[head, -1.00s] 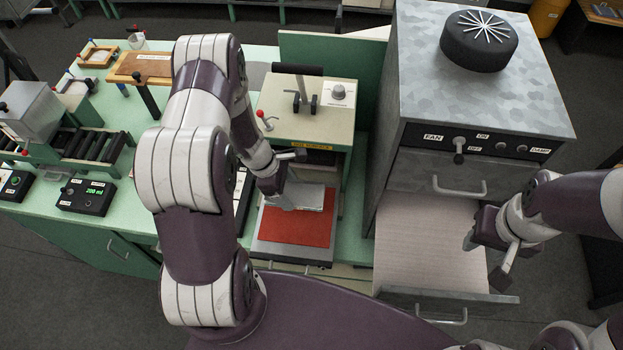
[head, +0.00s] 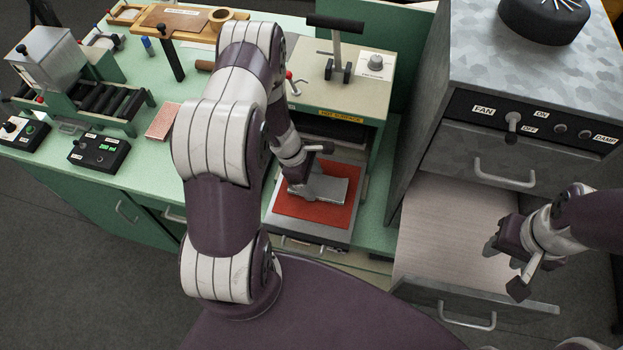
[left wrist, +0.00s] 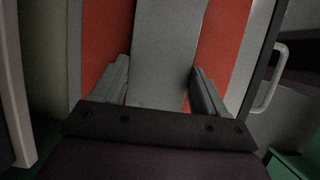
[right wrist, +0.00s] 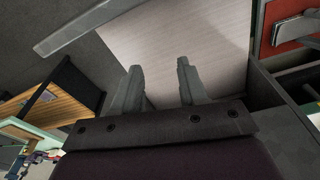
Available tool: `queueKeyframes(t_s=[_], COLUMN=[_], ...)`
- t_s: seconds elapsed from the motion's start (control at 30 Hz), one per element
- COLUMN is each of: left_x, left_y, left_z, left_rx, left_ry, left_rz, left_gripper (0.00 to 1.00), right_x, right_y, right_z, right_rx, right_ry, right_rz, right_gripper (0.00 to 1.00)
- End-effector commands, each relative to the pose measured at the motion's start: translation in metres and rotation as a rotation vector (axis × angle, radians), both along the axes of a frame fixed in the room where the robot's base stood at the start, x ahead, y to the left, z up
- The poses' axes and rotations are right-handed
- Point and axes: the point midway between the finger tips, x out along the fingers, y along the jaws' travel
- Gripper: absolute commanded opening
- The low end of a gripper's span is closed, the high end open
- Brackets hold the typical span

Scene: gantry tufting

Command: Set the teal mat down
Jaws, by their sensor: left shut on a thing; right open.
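My left gripper (head: 303,188) is low over the red pad (head: 290,210) of the press. It is shut on a flat grey piece (head: 330,188), which lies over the pad; I cannot tell whether it rests on it. In the left wrist view the grey piece (left wrist: 168,45) runs between the two fingers, with red pad (left wrist: 103,40) on both sides. It looks grey; no clearly teal mat shows. My right gripper (head: 507,268) is open and empty above the pulled-out drawer (head: 440,225), whose pale lined floor also shows in the right wrist view (right wrist: 175,45).
The press (head: 340,90) with its black handle stands behind the red pad, marked as a hot surface. The grey cabinet (head: 570,80) with fan controls is at the right. On the bench at left are a pink slab (head: 163,121), a black control box (head: 98,152) and a roller machine (head: 110,105).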

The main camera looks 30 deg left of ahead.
Motion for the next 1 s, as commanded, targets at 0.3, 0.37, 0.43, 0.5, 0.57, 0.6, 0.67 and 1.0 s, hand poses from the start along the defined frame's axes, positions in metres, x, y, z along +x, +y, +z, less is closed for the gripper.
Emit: queueKeyframes(t_s=[0.3, 0.37, 0.43, 0.5, 0.57, 0.6, 0.67, 1.0], left_x=[0.0, 0.0, 0.0, -0.001, -0.003, -0.004, -0.005, -0.011], left_y=[0.0, 0.0, 0.001, 0.006, 0.013, 0.017, 0.023, 0.044], left_z=[-0.001, 0.002, 0.012, 0.029, 0.047, 0.058, 0.074, 0.116], left_rx=[0.0, 0.0, 0.0, 0.0, 0.0, 0.0, 0.0, 0.0], left_ry=[0.0, 0.001, 0.0, -0.001, -0.001, -0.001, -0.001, -0.001], left_rz=[0.0, 0.0, 0.001, 0.0, 0.002, 0.003, 0.003, 0.001], left_gripper=[0.99, 0.99, 0.99, 0.99, 0.99, 0.99, 0.99, 0.99], right_x=[0.0, 0.0, 0.0, 0.0, 0.0, 0.0, 0.0, 0.0], right_y=[0.0, 0.0, 0.0, 0.0, 0.0, 0.0, 0.0, 0.0], right_z=[-0.001, 0.002, 0.012, 0.027, 0.043, 0.053, 0.067, 0.102], right_rx=[0.0, 0.0, 0.0, 0.0, 0.0, 0.0, 0.0, 0.0], right_ry=[0.0, 0.0, 0.001, 0.001, 0.0, 0.0, 0.0, 0.0], right_rz=[0.0, 0.0, 0.0, 0.0, 0.0, 0.0, 0.0, 0.0], right_gripper=[0.43, 0.43, 0.43, 0.43, 0.43, 0.43, 0.43, 0.43])
